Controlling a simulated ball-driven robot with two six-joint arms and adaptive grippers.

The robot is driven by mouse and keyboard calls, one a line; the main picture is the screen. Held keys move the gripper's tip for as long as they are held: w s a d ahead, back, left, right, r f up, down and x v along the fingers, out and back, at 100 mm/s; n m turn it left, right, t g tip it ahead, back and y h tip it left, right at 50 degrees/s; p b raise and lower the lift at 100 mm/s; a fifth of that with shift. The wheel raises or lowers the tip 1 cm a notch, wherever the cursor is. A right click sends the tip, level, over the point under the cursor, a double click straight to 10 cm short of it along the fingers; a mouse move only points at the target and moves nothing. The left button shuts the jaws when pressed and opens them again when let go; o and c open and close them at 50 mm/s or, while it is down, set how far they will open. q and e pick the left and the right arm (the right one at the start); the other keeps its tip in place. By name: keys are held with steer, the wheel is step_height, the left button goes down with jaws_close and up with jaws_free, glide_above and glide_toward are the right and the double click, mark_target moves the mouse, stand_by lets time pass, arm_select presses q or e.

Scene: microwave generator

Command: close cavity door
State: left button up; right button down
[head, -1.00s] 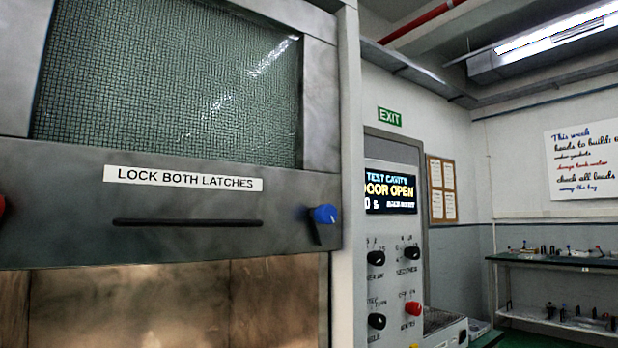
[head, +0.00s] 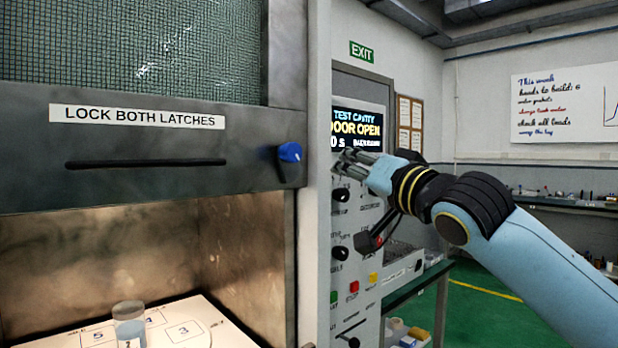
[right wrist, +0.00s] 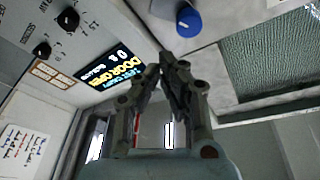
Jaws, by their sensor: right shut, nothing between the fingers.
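The cavity door (head: 235,140) is a grey metal panel with a mesh window (head: 140,45), a "LOCK BOTH LATCHES" label and a dark slot handle (head: 145,163). It stands raised, with the lit cavity (head: 240,255) open below it. A blue latch knob (head: 290,152) is at its right end; the knob also shows in the right wrist view (right wrist: 188,22). My right gripper (head: 345,160) is shut and empty, to the right of the door frame, in front of the control panel. My left gripper is not in view.
A clear beaker (head: 130,325) stands on the numbered white cavity floor (head: 185,333). The control panel (head: 345,235) has knobs and buttons; its display (head: 357,125) reads "DOOR OPEN". A door-frame post (head: 317,200) separates panel and cavity. A green-topped bench is at right.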

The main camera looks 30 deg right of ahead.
step_height(320, 180, up, 6)
steer(key=n+t, duration=0.1)
steer(key=shift+y, duration=0.4)
steer(key=p+x, duration=0.1)
steer(key=x, duration=0.2)
steer(key=p+x, duration=0.1)
steer(key=x, duration=0.2)
steer(key=p+x, duration=0.1)
steer(key=x, duration=0.2)
steer(key=shift+w+a+r+p, duration=0.25)
steer(key=shift+r+p, duration=0.15)
steer(key=shift+r, duration=0.1)
steer(key=f, duration=0.1)
steer(key=a+f, duration=0.1)
steer(key=f, duration=0.2)
steer(key=shift+s+a+p, duration=0.3)
steer(key=shift+s+a, duration=0.05)
